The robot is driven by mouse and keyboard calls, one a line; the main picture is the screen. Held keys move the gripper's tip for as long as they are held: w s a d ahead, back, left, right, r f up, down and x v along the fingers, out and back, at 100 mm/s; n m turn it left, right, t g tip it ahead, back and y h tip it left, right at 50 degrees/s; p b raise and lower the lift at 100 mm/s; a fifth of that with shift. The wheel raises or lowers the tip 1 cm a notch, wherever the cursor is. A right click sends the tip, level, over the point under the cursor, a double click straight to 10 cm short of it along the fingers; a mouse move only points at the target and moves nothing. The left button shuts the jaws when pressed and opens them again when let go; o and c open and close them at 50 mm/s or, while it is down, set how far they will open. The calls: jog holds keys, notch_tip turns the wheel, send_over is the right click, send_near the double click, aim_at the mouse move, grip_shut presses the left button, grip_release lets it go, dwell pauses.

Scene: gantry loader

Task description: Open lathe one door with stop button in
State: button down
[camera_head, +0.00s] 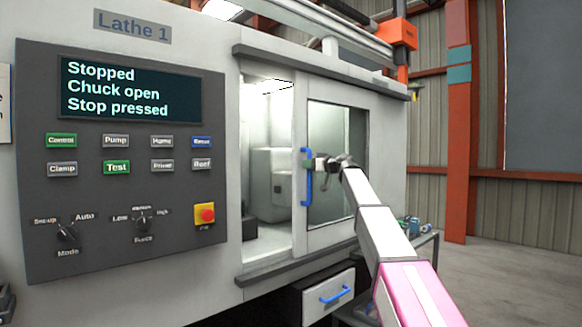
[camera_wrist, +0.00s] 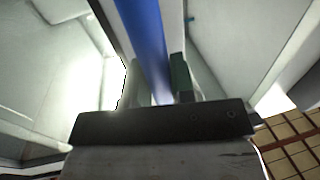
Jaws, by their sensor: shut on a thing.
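Lathe 1's sliding door (camera_head: 333,160) has a window and a blue vertical handle (camera_head: 307,176). The door stands partly open, with a gap on its left showing the bright interior (camera_head: 265,160). My gripper (camera_head: 322,163) is at the handle. In the wrist view the blue handle bar (camera_wrist: 145,40) runs between the two fingers of my gripper (camera_wrist: 160,85), which is shut on it. The red stop button (camera_head: 207,213) sits on a yellow plate on the control panel. The display (camera_head: 130,90) reads "Stopped", "Chuck open", "Stop pressed".
The control panel (camera_head: 120,240) with buttons and knobs is left of the door opening. A drawer with a blue handle (camera_head: 336,294) is below the door. A dark table (camera_head: 425,240) with small items stands right of the lathe. Open floor (camera_head: 500,285) lies at the right.

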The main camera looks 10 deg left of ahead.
jog(key=w+d, duration=2.2)
jog(key=w, duration=0.4)
jog(key=shift+w+d, duration=0.15)
jog(key=shift+d, duration=0.1)
jog(key=c, duration=1)
grip_release()
jog(key=v, duration=1)
jog(key=shift+s+d+r, duration=0.1)
jog(key=shift+s+d, duration=0.1)
jog(key=shift+d, duration=0.15)
